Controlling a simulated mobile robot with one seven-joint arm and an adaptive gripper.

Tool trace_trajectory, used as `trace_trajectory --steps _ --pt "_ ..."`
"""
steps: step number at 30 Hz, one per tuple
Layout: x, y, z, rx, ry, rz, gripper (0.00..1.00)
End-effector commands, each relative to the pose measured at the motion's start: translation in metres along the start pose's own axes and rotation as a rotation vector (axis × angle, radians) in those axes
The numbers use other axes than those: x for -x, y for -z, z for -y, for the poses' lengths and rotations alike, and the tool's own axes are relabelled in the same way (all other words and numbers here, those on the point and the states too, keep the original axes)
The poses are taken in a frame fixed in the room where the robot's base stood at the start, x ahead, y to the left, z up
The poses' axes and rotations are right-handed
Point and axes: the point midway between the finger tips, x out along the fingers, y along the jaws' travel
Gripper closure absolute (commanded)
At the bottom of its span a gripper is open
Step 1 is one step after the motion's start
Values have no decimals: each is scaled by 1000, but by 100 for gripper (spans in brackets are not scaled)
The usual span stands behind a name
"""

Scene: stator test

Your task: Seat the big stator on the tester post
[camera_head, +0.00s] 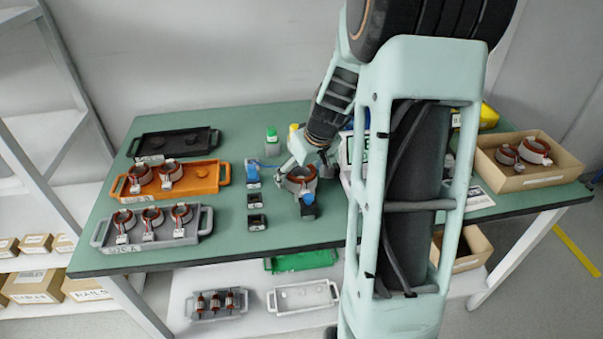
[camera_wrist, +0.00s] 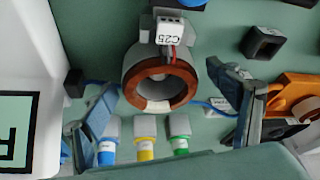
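A big stator (camera_head: 300,187), a grey ring with copper-brown winding, is below my gripper near the middle of the table. In the wrist view the stator (camera_wrist: 133,72) shows its open bore and a white connector block marked C25. My gripper (camera_wrist: 172,118) is open, its two fingers apart, with visible gaps between them and the stator. In the head view my gripper (camera_head: 303,158) is just above and behind the stator's ring. The tester appears to be the white device with a green screen (camera_head: 347,152), partly hidden by my arm. I cannot make out its post.
An orange tray (camera_head: 203,188) and a grey tray (camera_head: 205,222) hold smaller stators at left; a black tray (camera_head: 207,140) lies behind. Small dark boxes (camera_head: 256,222) stand left of the stator. Capped bottles (camera_wrist: 146,142) stand close beyond it. A cardboard box (camera_head: 560,178) holds stators at right.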

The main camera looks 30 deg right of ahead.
Motion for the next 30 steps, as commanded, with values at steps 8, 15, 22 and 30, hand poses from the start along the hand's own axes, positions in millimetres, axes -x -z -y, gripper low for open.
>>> trace_trajectory --steps 8,15,22,30 --pt "5 -1 0 0 1 3 19" --pt "43 0 0 1 -2 -2 19" --pt "88 1 0 0 -2 -3 19" --pt "117 0 0 0 -1 0 19"
